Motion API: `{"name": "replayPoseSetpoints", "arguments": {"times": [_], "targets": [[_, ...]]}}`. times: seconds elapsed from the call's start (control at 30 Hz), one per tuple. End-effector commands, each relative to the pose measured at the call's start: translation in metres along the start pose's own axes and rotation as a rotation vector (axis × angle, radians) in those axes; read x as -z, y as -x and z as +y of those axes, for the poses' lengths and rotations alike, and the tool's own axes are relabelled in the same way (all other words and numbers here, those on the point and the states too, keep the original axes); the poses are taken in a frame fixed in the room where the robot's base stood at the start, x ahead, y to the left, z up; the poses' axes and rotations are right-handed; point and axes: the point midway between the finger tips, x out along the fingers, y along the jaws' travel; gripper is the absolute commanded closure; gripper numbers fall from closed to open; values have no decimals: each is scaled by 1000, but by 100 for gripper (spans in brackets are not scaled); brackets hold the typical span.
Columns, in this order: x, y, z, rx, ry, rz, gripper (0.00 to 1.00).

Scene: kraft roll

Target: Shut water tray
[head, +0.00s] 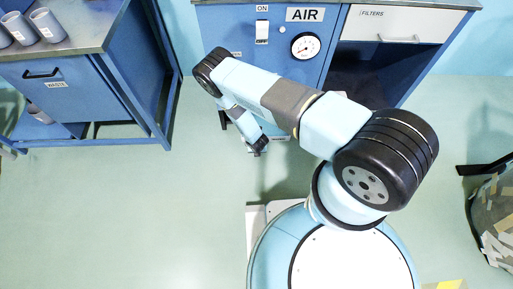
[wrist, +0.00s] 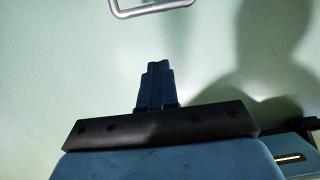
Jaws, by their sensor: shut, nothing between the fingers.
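My gripper (head: 260,148) is low in front of the blue cabinet marked AIR, pointing down toward the floor. In the wrist view its dark fingers (wrist: 157,72) are together with nothing between them. A silver bar handle (wrist: 155,10) shows at the top edge of the wrist view, beyond the fingertips and apart from them. A small pale edge (head: 279,138) shows low at the cabinet's foot, beside my gripper. It may be part of the water tray; my arm hides most of that area, and I cannot tell how far out it stands.
The blue cabinet (head: 222,28) carries a switch and a round gauge (head: 305,46). A white FILTERS drawer (head: 396,24) sits above a dark open bay at right. A WASTE bench (head: 75,88) stands left. A taped dark object (head: 494,225) is at far right. The floor left is clear.

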Motion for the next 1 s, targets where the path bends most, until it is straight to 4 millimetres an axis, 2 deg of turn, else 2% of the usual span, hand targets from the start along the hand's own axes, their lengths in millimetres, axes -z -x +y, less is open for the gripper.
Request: {"name": "replayPoseSetpoints", "arguments": {"times": [0.1,0.37,0.63,1.0], "targets": [[1,-22,-1,0,-5,1,100],[0,-67,-1,0,-6,0,100],[-28,-80,0,0,-5,-1,100],[-35,-84,0,1,-2,0,100]]}}
